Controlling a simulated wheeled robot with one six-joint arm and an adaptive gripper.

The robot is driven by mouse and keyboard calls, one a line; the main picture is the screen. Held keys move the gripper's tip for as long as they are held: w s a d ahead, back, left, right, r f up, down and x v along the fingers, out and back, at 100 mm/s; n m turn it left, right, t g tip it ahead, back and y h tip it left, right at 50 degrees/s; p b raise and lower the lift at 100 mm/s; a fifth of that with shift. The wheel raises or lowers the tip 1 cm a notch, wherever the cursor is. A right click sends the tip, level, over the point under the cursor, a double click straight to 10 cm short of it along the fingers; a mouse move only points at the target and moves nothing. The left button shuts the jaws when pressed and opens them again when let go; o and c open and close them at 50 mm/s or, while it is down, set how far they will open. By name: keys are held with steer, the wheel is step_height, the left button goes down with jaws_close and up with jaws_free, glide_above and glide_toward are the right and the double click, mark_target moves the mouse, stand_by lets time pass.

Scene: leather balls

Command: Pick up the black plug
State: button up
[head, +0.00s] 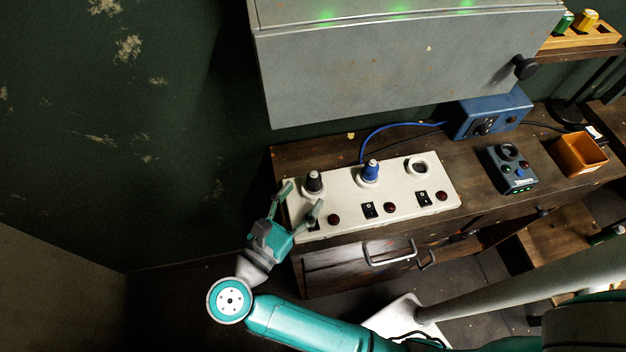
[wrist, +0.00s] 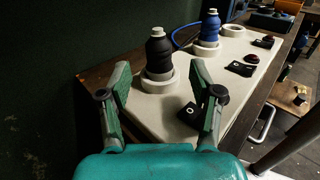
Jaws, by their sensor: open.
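The black plug (head: 314,182) stands upright in the leftmost round socket of the cream panel (head: 398,208) on the wooden bench. In the wrist view the black plug (wrist: 159,56) is ahead of my gripper, seen between its two fingers, with its base inside a pale ring. My gripper (head: 300,198) is open and empty in the head view, at the panel's left end, its fingers pointing toward the plug and not closed on it. In the wrist view my gripper (wrist: 160,86) shows its fingers spread wide.
A blue plug (head: 371,170) stands in the middle socket; the right socket (head: 418,167) is empty. Switches and red buttons line the panel's front. A grey cabinet (head: 400,65) overhangs behind. A blue box (head: 490,112), a control box (head: 511,168) and an orange bin (head: 578,153) are at right.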

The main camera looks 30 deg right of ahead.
mark_target(310, 184)
steer(key=shift+r+x, duration=0.2)
steer(key=shift+x, duration=1.2)
steer(key=shift+r+x, duration=0.15)
steer(key=shift+x, duration=1.2)
steer(key=shift+w, duration=0.1)
steer(key=c, duration=1.2)
steer(key=shift+r, duration=0.15)
step_height(310, 184, up, 9)
steer(key=shift+r, duration=0.15)
